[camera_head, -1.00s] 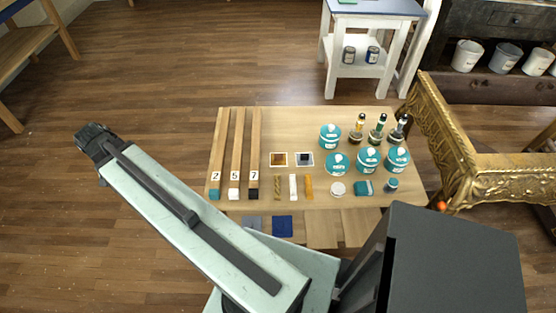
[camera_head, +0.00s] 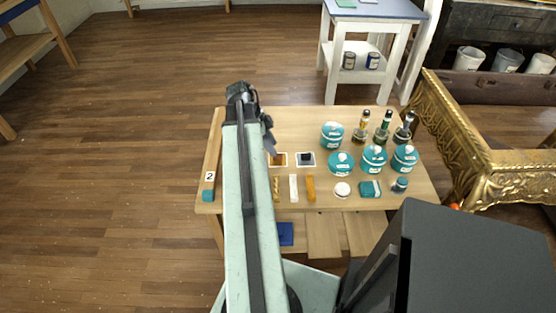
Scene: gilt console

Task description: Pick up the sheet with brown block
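The sheet with the brown block (camera_head: 280,160) is a small white-edged sheet with a brown square on it. It lies flat on the wooden table, left of a similar sheet with a dark block (camera_head: 306,159). My gripper (camera_head: 270,148) hangs at the end of my raised arm, just above and to the left of the brown-block sheet in the picture. It overlaps the sheet's upper left part. I cannot tell its height above the table. The fingers are small and dark, and their opening cannot be made out.
Teal tins (camera_head: 373,158) and dark-capped bottles (camera_head: 381,130) stand to the right. Short sticks (camera_head: 310,188), a white disc (camera_head: 342,189) and a teal block (camera_head: 370,188) lie nearer. A long strip marked 2 (camera_head: 210,165) lies left. A gilt console (camera_head: 470,170) borders the table's right.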

